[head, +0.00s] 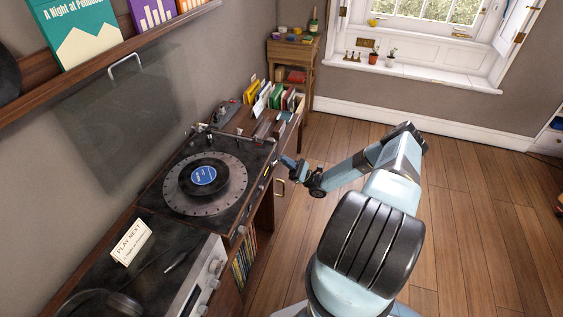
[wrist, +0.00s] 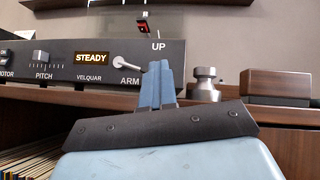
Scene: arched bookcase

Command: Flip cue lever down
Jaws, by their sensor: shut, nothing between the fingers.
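The cue lever (wrist: 127,63) is a small silver lever with a rounded end on the turntable's dark front panel (wrist: 60,58). It lies tilted, its rounded end up and to the left, near the printed words ARM and UP. My gripper (wrist: 157,65) is shut and empty, with its blue fingertips just right of the lever in the wrist view; I cannot tell whether they touch. In the head view my gripper (head: 282,158) is at the right edge of the turntable (head: 172,211). The lever is too small to make out there.
A black record with a blue label (head: 203,176) lies on the platter. A clear lid (head: 125,115) stands raised behind. A silver knob (wrist: 205,86) and a wooden block (wrist: 275,84) are right of my fingers. An amplifier (head: 200,285) stands in front. Open floor lies right.

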